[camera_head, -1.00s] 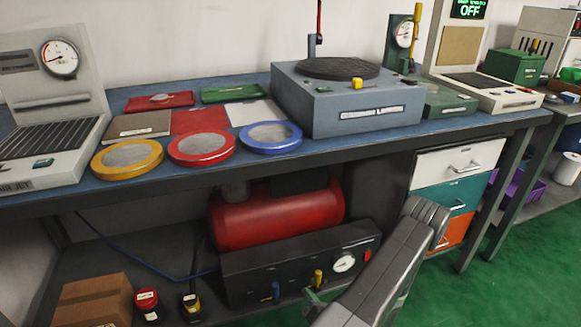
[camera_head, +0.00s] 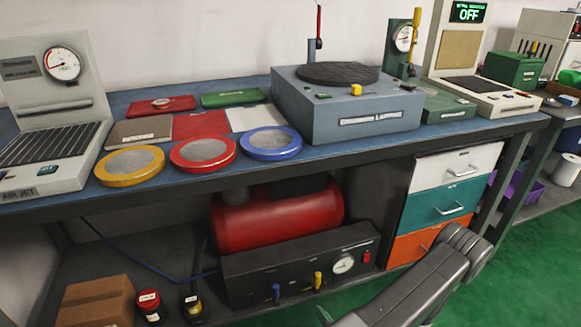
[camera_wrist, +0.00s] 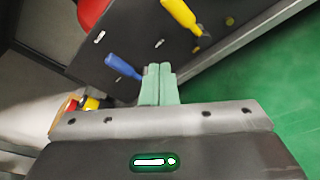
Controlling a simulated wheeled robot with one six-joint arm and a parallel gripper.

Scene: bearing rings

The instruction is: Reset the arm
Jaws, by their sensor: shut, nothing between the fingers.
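My gripper (camera_wrist: 158,72) shows in the wrist view with its two pale green fingers together and nothing between them. It points toward the black control box (camera_wrist: 130,35) under the bench, near its blue lever (camera_wrist: 122,66) and yellow lever (camera_wrist: 180,15). I cannot tell how far apart they are. In the head view my arm comes in at the bottom right, in front of the bench.
The blue-topped bench (camera_head: 300,162) holds yellow (camera_head: 130,180), red (camera_head: 203,165) and blue (camera_head: 271,154) rings and a grey turntable unit (camera_head: 345,120). Below are a red tank (camera_head: 275,222), drawers (camera_head: 440,207) and a cardboard box (camera_head: 95,303). Green floor (camera_head: 520,250) at right is clear.

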